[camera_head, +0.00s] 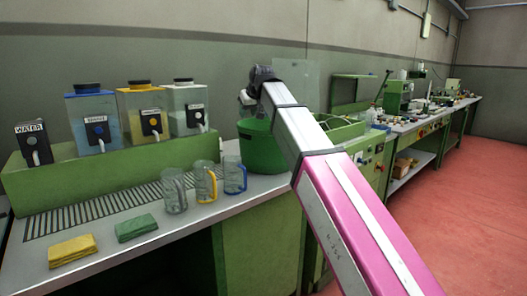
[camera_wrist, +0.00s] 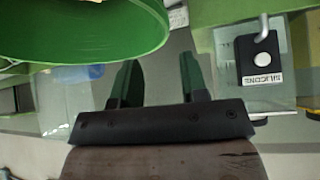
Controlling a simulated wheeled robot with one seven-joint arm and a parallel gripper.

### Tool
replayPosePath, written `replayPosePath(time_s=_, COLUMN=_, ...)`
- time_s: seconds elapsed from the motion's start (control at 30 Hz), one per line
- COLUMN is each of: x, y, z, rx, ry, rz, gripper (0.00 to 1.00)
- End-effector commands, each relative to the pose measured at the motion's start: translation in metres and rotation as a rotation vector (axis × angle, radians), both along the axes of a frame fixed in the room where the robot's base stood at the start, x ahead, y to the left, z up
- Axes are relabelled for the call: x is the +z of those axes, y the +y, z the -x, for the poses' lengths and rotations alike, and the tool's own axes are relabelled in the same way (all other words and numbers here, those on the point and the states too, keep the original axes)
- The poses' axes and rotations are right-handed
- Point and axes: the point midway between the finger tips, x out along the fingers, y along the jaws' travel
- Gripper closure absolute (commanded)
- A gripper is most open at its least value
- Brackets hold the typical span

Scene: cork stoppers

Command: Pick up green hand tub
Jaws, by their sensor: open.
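The green hand tub (camera_head: 262,150) is a round, open bucket on the bench, right of the three jugs. In the wrist view, the tub (camera_wrist: 85,35) fills the upper left, with its curved rim close to my left finger. My gripper (camera_wrist: 157,65) is open, with two dark green-tinted fingers apart and nothing between them. In the head view, the end of my arm is above and behind the tub. My arm covers part of the tub's right side there, and the fingers are hard to make out.
A green shelf (camera_head: 100,170) carries several labelled dispensers, one with a yellow tank (camera_head: 143,110). Jugs with grey, yellow (camera_head: 206,182) and blue handles stand in front. Yellow (camera_head: 72,250) and green (camera_head: 137,228) folded cloths lie at the bench front. In the wrist view, a silicone-labelled dispenser (camera_wrist: 262,65) is close on the right.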

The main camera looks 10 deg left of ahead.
Motion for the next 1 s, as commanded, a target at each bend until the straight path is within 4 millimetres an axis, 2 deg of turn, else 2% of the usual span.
replayPosePath(time_s=0.17, x=-0.008, y=0.005, z=-0.006, rx=0.001, ry=0.0, rz=0.0, gripper=0.6)
replayPosePath(time_s=0.43, x=-0.038, y=0.019, z=-0.024, rx=0.001, ry=0.001, rz=0.0, gripper=0.6)
replayPosePath(time_s=0.67, x=-0.048, y=0.025, z=-0.031, rx=0.0, ry=-0.001, rz=-0.001, gripper=0.6)
replayPosePath(time_s=1.0, x=-0.081, y=0.042, z=-0.051, rx=0.0, ry=0.001, rz=0.001, gripper=0.6)
